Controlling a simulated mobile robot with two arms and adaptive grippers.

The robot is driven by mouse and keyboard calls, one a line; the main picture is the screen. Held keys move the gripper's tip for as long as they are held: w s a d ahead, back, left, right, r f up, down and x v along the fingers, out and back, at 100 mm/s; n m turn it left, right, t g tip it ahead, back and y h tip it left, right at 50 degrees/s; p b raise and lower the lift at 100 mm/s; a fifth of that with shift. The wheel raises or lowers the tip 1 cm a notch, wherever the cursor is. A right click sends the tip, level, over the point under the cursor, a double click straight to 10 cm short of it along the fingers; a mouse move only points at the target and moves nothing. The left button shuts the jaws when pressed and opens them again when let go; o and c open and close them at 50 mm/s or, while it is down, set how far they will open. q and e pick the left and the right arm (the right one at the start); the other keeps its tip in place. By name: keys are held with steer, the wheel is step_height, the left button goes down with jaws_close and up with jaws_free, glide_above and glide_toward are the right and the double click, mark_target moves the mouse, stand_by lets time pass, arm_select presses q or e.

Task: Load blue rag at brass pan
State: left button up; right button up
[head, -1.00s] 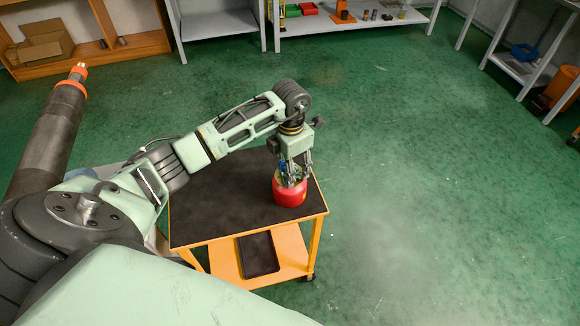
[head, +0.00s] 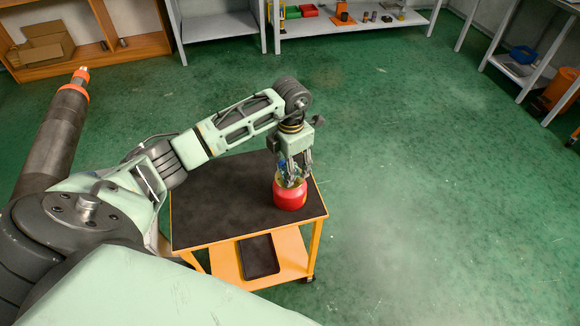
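My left gripper (head: 294,178) points down over a red round container (head: 290,197) on the right part of an orange cart's black top. Its fingertips are at the container's mouth, which has a yellowish, brass-like rim; I cannot tell whether this is the brass pan. A small bluish patch (head: 283,167) shows beside the fingers, and it may be the blue rag or part of the gripper. The fingers overlap the mouth, so I cannot tell whether they hold anything. My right gripper is out of view.
The cart's black top (head: 225,205) is bare left of the container. A black tray (head: 260,257) lies on its lower shelf. Grey shelving with small items (head: 350,20) stands at the back, and a rack with a blue bowl (head: 523,54) at the right. The green floor is open.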

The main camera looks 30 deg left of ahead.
arm_select(q)
steer(key=shift+r+p, duration=1.3)
steer(key=shift+r, duration=0.85)
steer(key=shift+r, duration=0.15)
